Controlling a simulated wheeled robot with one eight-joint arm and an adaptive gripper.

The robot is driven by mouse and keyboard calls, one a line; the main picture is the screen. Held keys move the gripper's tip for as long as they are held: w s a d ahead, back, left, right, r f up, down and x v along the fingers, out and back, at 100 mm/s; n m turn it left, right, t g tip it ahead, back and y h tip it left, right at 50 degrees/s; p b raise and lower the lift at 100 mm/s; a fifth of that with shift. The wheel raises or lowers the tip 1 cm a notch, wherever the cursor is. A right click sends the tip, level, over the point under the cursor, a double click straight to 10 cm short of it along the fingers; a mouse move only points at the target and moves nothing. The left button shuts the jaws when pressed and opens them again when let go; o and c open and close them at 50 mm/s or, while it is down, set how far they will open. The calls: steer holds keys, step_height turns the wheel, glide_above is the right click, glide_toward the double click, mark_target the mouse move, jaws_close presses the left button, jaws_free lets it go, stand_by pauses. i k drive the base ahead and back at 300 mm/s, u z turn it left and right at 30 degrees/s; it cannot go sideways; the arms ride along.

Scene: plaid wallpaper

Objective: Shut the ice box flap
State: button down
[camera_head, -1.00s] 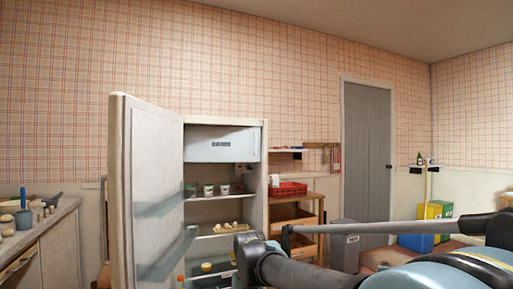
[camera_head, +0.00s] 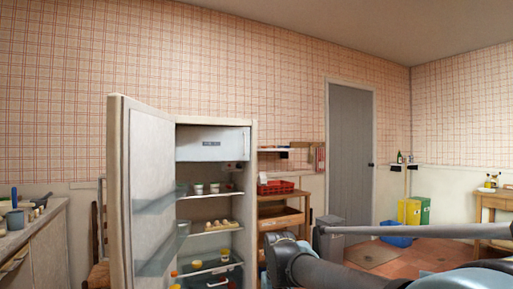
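The fridge (camera_head: 254,190) stands open, its large white door (camera_head: 152,190) swung out to the left. The ice box flap (camera_head: 212,145) is a pale panel with a dark label, across the top of the fridge interior. It looks close to upright; I cannot tell whether it is fully shut or slightly ajar. My arm shows at the lower right, in front of the fridge's right side and apart from the flap in the picture. My gripper's fingers cannot be made out.
Fridge shelves hold cups (camera_head: 198,189), eggs (camera_head: 215,225) and jars. A wooden shelf unit (camera_head: 282,221) with a red crate (camera_head: 276,187) stands right of the fridge. A counter (camera_head: 50,245) and a chair (camera_head: 98,274) are at left. Open floor (camera_head: 395,250) lies at right.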

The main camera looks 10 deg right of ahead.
mark_target(192, 143)
steer(key=z, duration=0.05)
steer(key=i, duration=1)
